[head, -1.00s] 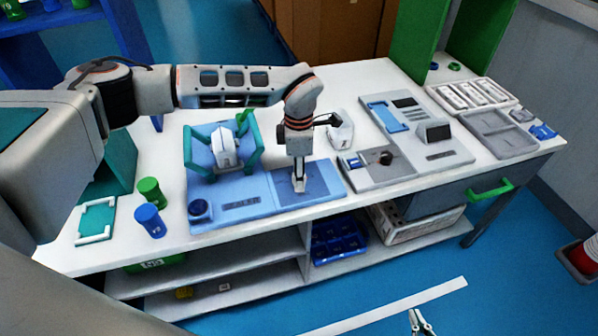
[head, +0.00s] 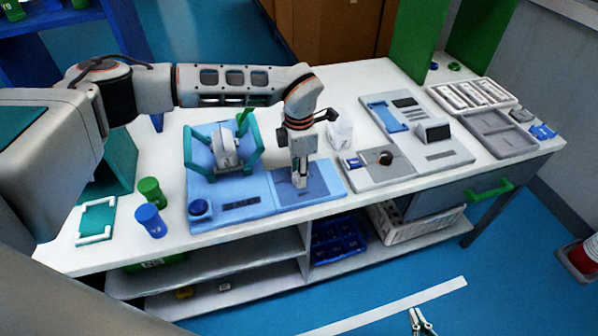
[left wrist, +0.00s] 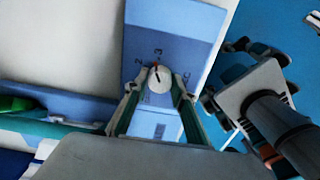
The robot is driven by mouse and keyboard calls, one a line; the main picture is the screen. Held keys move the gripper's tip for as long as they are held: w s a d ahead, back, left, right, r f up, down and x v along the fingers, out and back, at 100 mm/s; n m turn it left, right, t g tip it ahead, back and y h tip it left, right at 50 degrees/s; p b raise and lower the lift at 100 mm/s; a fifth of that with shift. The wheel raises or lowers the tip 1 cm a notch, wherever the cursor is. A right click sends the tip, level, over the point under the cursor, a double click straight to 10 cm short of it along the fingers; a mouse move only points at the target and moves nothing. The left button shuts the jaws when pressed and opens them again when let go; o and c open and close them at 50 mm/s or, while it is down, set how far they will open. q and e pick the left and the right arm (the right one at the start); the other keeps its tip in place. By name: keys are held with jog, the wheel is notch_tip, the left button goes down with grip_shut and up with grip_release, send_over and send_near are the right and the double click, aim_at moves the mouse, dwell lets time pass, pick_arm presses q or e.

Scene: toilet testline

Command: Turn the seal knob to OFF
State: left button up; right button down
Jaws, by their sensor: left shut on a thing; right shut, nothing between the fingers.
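My left gripper (head: 301,182) points down at the dark panel (head: 318,178) on the right of the blue fixture. In the left wrist view, its two fingers (left wrist: 157,92) are shut on the round pale seal knob (left wrist: 158,80), one on each side. The knob carries a dark and red pointer mark, aimed up toward the "3" on the blue face; a "2" is to its left. Lettering to its right is partly hidden, and I cannot read OFF. The gripper covers the knob in the head view. My right gripper (head: 421,322) is shut and empty at the bottom edge.
A grey station (head: 420,140) with a black knob (head: 385,157) is to the right.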

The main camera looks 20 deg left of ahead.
pick_arm(q)
jog(key=n, duration=1.3)
jog(key=shift+n, duration=0.4)
jog(key=n, duration=1.3)
jog(key=shift+r, duration=0.1)
jog(key=o, duration=1.1)
